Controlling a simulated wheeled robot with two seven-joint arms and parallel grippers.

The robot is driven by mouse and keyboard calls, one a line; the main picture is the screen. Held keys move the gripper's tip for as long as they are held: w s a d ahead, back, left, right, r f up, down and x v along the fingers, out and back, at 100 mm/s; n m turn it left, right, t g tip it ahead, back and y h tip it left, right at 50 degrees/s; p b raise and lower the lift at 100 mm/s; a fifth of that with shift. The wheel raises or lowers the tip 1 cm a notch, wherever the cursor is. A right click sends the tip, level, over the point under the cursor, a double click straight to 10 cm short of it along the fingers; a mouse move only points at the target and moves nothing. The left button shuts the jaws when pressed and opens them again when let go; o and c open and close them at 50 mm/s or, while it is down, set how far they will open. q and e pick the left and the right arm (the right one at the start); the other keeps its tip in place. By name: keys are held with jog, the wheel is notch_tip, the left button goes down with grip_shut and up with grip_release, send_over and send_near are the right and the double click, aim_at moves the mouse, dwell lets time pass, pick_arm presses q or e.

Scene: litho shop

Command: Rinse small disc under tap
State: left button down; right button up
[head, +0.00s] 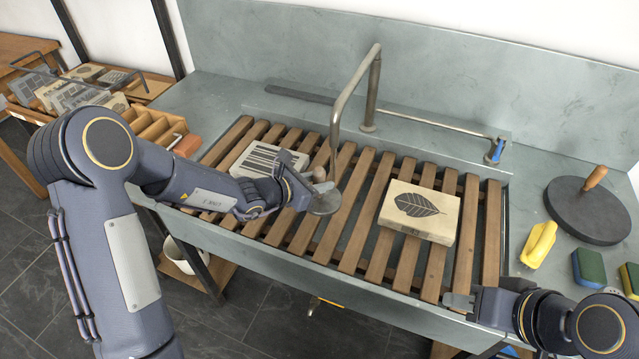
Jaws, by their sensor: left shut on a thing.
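My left gripper (308,190) is shut on the small disc (325,205), a grey round plate with a short wooden handle. The gripper partly hides the handle. The disc is held over the slatted rack of the sink, close to the lower end of the bent metal tap (340,110). In this view the spout's end overlaps the disc's handle area; I cannot tell the exact gap. No water stream is clearly visible. My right gripper (460,303) is at the sink's front right corner, apart from the disc; its jaw opening is unclear.
A stone block with a leaf print (420,211) and one with a striped print (270,162) lie on the wooden slats (340,225). A large dark disc with a wooden handle (587,208), a yellow object (538,244) and sponges (589,267) stand at right. A divided wooden box (155,124) is at left.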

pick_arm(q)
jog(key=shift+d+r, duration=0.1)
jog(key=shift+d, duration=0.05)
jog(key=shift+w+d+b, duration=0.15)
jog(key=shift+d+b, duration=0.1)
jog(key=shift+b, duration=0.2)
jog(key=shift+d, duration=0.2)
jog(key=shift+a, duration=0.1)
jog(key=shift+a, duration=0.5)
jog(key=shift+d+b, duration=0.2)
jog(key=shift+b, duration=0.2)
jog(key=shift+d+b, duration=0.35)
jog(key=shift+d, duration=0.05)
